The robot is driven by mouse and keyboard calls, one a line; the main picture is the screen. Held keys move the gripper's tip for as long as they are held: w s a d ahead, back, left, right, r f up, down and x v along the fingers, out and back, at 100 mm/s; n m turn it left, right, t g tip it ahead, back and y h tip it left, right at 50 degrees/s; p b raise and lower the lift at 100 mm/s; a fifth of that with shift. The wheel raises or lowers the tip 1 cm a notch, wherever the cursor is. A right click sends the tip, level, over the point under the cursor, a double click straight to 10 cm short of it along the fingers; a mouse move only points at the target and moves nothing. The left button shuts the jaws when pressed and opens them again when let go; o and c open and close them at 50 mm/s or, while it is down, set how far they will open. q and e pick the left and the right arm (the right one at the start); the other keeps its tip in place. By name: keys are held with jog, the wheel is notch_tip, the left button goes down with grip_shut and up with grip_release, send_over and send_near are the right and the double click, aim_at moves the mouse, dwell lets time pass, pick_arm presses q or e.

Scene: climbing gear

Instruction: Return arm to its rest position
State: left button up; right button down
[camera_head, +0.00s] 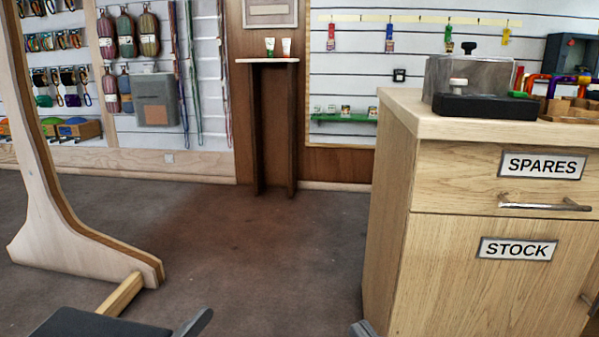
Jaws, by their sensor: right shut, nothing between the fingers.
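Only small grey parts of my arms show at the bottom edge of the head view. The tip of my right gripper (362,328) is just inside the frame, close to the lower left corner of the wooden cabinet. It is shut and holds nothing. A grey part of my left arm (195,322) shows at the lower left, over the dark floor. The left fingers cannot be made out, and most of both arms is below the frame.
The wooden cabinet (390,205), labelled SPARES and STOCK, stands at right with a dark box (486,107) and coloured gear on top. A wooden upright (40,200) and black pad (95,324) are at left. A narrow stand (268,61) is behind; the middle floor is clear.

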pick_arm(q)
jog(key=s+a+r+n+g+y+p, duration=0.2)
jog(key=s+a+g+y+p, duration=0.3)
jog(key=p, duration=2.2)
jog(key=shift+s+a+r+g+y, duration=0.35)
jog(key=shift+s+g+y, duration=0.25)
jog(key=shift+g, duration=0.5)
pick_arm(e)
jog(key=s+d+r+m+g+h, duration=0.2)
jog(key=s+d+g+h, duration=0.3)
jog(key=s+g+h, duration=0.1)
jog(key=shift+d+r+g, duration=0.3)
jog(key=shift+d+g, duration=0.05)
jog(key=shift+g, duration=0.25)
pick_arm(q)
jog(key=shift+w, duration=0.1)
